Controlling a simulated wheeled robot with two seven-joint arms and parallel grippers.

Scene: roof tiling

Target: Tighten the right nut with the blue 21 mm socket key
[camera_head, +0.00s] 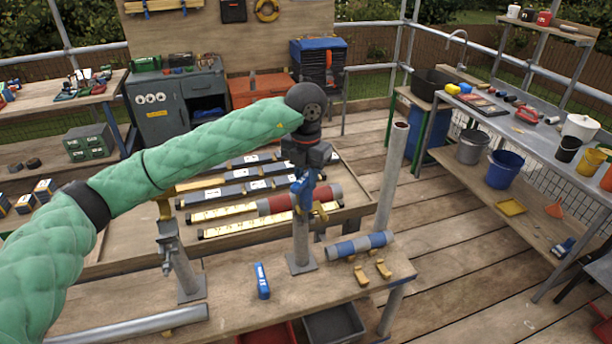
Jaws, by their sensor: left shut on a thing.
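My left gripper (306,160) points down above the right upright post (301,240) on the front bench. It is shut on a blue tool (302,190), which looks like the blue socket key. The tool's lower end is at the top of the post, beside a yellow clamp part (323,211). The right nut cannot be made out there; the tool and gripper cover that spot. The left upright post (184,272) carries a grey clamp (168,240) with hanging hardware. My right gripper is not in view.
A small blue block with a white label (261,280), a blue-and-grey roll (360,245) and yellow brackets (383,268) lie on the bench (330,290). A red-and-grey bar (298,200) lies behind the post. A tall grey pipe (392,178) stands right. A metal tube (130,325) lies front left.

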